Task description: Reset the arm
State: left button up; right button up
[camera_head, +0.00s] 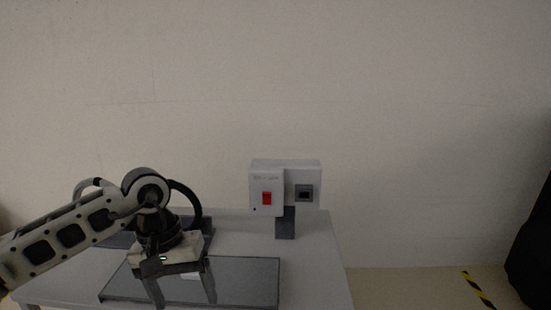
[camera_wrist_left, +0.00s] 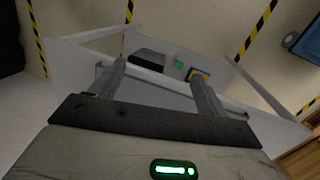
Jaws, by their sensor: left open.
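My left arm comes in from the left in the head view, with its gripper (camera_head: 184,290) pointing down over a grey flat panel (camera_head: 245,283) on a white cart top (camera_head: 318,265). The two fingers stand apart with nothing between them. In the wrist view the open left gripper (camera_wrist_left: 158,74) also shows, its fingers reaching toward a pale, wall-sided surface. I cannot tell whether the fingertips touch the panel. My right gripper is in neither view.
A white box with a red switch (camera_head: 267,198) and a dark socket stands at the cart's back. The wrist view shows a black block (camera_wrist_left: 148,58), a small green piece (camera_wrist_left: 178,64) and a yellow-and-blue item (camera_wrist_left: 200,75) beyond the fingers. Striped tape (camera_head: 478,289) marks the floor at right.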

pick_arm(q)
jog(key=s+d+r+n+h, duration=0.2)
jog(key=s+d+n+h, duration=0.3)
jog(key=d+n+h, duration=0.45)
jog(key=s+d+r+n+h, duration=0.2)
jog(key=s+d+n+h, duration=0.2)
jog(key=d+n+h, duration=0.55)
jog(key=w+a+f+m+t+y, duration=0.1)
jog(key=a+f+m+t+y, duration=0.4)
jog(key=m, duration=0.7)
jog(key=w+a+f+m+t+y, duration=0.25)
jog(key=m+t, duration=0.35)
jog(key=m, duration=0.6)
jog(key=w+a+f+m+t+y, duration=0.1)
jog(key=a+f+m+t+y, duration=0.35)
jog(key=m, duration=0.75)
jog(key=s+a+f+n+g+y, duration=0.2)
jog(key=s+a+f+n+y, duration=0.1)
jog(key=s+f+n, duration=0.3)
jog(key=s+a+f+n+g+y, duration=0.2)
jog(key=s+a+f+n+y, duration=0.1)
jog(key=s+f+n, duration=0.3)
notch_tip(320, 180, down, 3)
jog(key=shift+r+n, duration=0.15)
jog(key=shift+n, duration=0.85)
jog(key=shift+g, duration=0.25)
